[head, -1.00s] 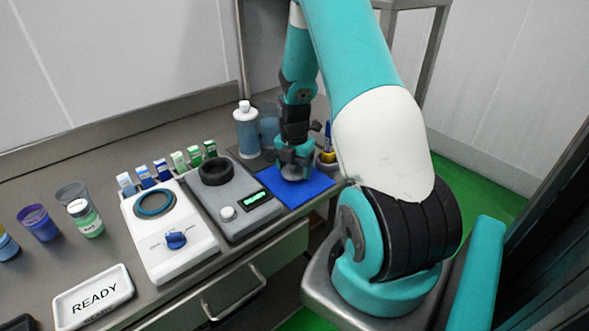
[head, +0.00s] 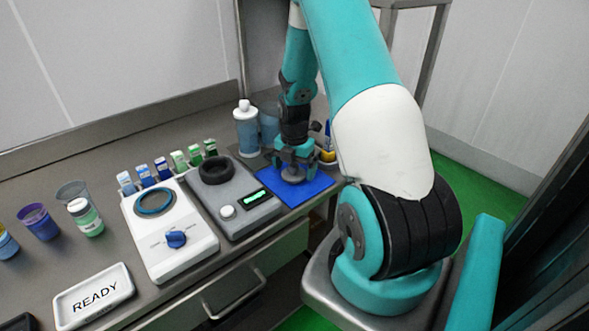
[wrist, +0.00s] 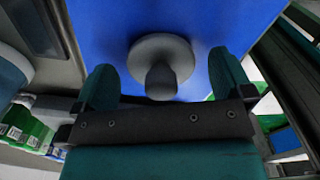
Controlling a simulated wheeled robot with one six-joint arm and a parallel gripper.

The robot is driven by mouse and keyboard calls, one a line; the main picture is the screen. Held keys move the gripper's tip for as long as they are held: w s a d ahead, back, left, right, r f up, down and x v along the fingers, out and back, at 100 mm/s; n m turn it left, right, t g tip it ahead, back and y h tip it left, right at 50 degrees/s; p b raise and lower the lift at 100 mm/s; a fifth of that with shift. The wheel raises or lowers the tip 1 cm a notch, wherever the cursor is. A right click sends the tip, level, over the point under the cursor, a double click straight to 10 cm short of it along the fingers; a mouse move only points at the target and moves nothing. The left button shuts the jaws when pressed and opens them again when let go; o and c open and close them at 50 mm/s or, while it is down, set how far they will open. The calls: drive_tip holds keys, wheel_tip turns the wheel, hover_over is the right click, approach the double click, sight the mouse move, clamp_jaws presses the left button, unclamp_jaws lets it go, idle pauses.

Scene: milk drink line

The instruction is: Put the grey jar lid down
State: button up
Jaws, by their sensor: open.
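The grey jar lid (wrist: 161,60) is a round disc with a knob, lying on the blue mat (wrist: 105,22) in the wrist view. In the head view the lid (head: 292,174) shows just under my gripper (head: 297,163), with the blue mat (head: 309,188) around it. In the wrist view my gripper (wrist: 163,88) is open, its two teal fingers spread apart with the lid's knob between them and clear space on both sides.
A grey device with a black ring (head: 215,171) and a lit display stands left of the mat. A white-capped bottle (head: 246,130) stands behind it. A white device (head: 170,240), several small cartons, cups and a READY sign (head: 94,296) are further left.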

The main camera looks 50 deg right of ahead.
sight(294, 164)
wheel_tip(294, 164, up, 11)
drive_tip(key=b, duration=0.1)
drive_tip(key=w+a+r+m, duration=0.1)
drive_tip(key=a+r+m, duration=0.15)
drive_tip(key=a, duration=0.35)
drive_tip(key=w+a+r+m, duration=0.1)
drive_tip(key=a+r, duration=0.2)
drive_tip(key=a, duration=0.4)
drive_tip(key=s+a+r+m+t+y, duration=0.1)
drive_tip(key=s+a+r+m+y, duration=0.2)
drive_tip(key=a, duration=0.7)
drive_tip(key=s+a+r+m, duration=0.3)
drive_tip(key=s+a, duration=0.2)
drive_tip(key=a, duration=0.4)
drive_tip(key=s+a+r+m+g+y, duration=0.1)
drive_tip(key=s+a+m, duration=0.2)
drive_tip(key=s+a, duration=0.3)
drive_tip(key=s, duration=0.3)
drive_tip(key=shift+s+a+r, duration=0.15)
drive_tip(key=shift+a, duration=0.25)
